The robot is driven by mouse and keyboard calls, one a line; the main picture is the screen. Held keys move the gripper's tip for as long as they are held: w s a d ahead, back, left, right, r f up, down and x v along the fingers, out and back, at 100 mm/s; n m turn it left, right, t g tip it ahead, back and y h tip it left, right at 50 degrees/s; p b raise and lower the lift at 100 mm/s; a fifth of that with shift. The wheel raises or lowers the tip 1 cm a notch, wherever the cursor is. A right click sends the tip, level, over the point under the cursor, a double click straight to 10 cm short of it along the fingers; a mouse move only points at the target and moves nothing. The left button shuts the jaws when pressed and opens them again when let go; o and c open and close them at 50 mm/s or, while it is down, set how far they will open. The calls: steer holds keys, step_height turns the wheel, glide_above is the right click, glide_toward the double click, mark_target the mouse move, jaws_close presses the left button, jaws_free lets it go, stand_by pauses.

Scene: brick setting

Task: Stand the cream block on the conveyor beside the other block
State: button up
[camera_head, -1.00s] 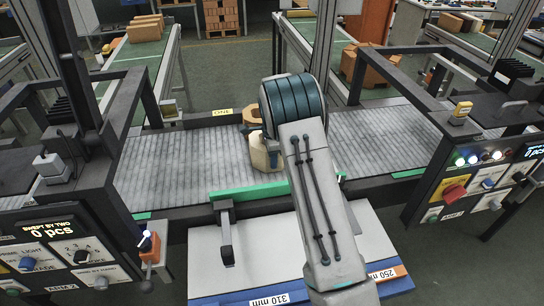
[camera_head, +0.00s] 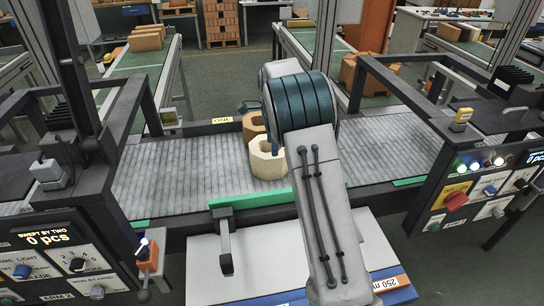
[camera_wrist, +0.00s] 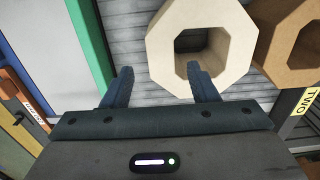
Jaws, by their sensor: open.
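The cream block (camera_head: 268,165) is eight-sided with a hole through it. It stands on the grey ribbed conveyor (camera_head: 185,172), hole facing up, just in front of the tan block (camera_head: 252,123). In the wrist view the cream block (camera_wrist: 165,45) is at top centre and the tan block (camera_wrist: 271,53) is close at its right; I cannot tell if they touch. My gripper (camera_wrist: 158,73) is open with nothing between its fingers. One fingertip overlaps the near rim of the cream block's hole in the picture; contact is unclear.
A green strip (camera_head: 255,196) runs along the conveyor's front edge, with a white board (camera_head: 265,255) before it. Dark frames with control panels (camera_head: 50,262) stand on both sides. The conveyor is clear to the left and right of the blocks.

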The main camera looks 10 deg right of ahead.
steer(key=shift+r, duration=0.95)
steer(key=s+r+n+t, duration=0.1)
steer(key=s+r+n, duration=0.35)
steer(key=s, duration=0.45)
steer(key=s+r+n, duration=0.4)
steer(key=s+r, duration=0.2)
steer(key=s, duration=0.3)
steer(key=s+f+n+t, duration=0.2)
steer(key=s+n, duration=0.7)
steer(key=s, duration=1)
steer(key=shift+s+f+n, duration=0.15)
steer(key=shift+f+n, duration=0.2)
steer(key=shift+f, duration=0.15)
steer(key=shift+a, duration=0.1)
